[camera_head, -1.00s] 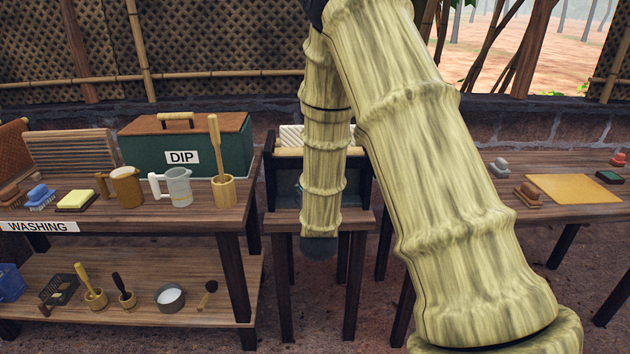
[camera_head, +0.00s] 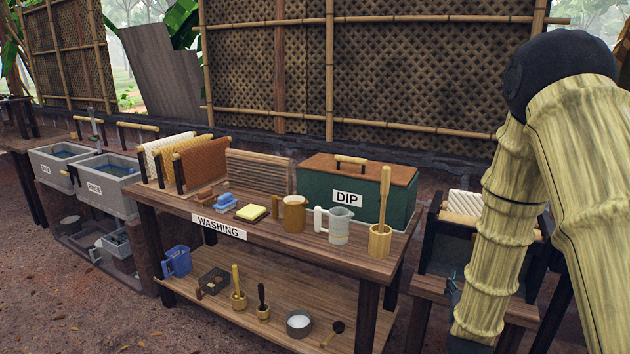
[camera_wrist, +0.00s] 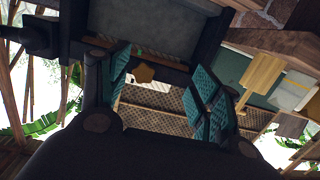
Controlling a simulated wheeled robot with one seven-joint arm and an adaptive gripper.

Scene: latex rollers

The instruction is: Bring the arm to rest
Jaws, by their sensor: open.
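My arm (camera_head: 500,230) runs down the right side of the head view, bent at a dark joint at the top right. My gripper (camera_wrist: 163,88) shows in the wrist view with its two teal-padded fingers spread apart and nothing between them. A dark-framed stand with a pale roller (camera_head: 465,203) is beside and partly behind my arm in the head view. In the wrist view a large dark box shape fills the space beyond the fingers. I cannot tell in the head view exactly where the fingertips are.
The washing table (camera_head: 250,243) holds a green DIP box (camera_head: 390,205), jugs and brushes, with a mallet-like tool in a wooden cup (camera_head: 380,241) nearest my arm. Grey basins (camera_head: 105,190) stand at the left. Bare ground is free at the lower left.

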